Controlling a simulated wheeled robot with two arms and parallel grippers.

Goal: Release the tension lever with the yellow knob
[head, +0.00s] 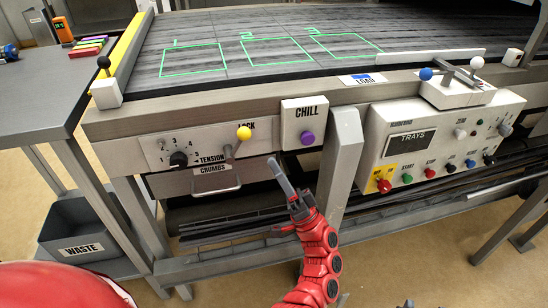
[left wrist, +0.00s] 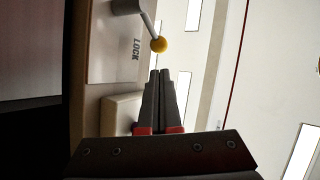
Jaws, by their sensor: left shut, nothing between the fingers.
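The tension lever ends in a yellow knob (head: 243,133) and sits on the white TENSION panel (head: 157,154), by the word LOCK. The lever tilts up and to the right in the head view. In the left wrist view the yellow knob (left wrist: 158,45) is just ahead of the fingertips, with the word LOCK beside it. My left gripper (head: 273,163) is shut and empty, below and right of the knob in the head view. Its closed fingers (left wrist: 160,72) point towards the knob with a small gap in the picture.
A black dial (head: 178,159) is left of the lever, and the CRUMBS drawer handle (head: 217,186) is below. The CHILL box (head: 304,124) with a purple knob is to the right. A grey slanted post (head: 341,150) stands close right of my gripper.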

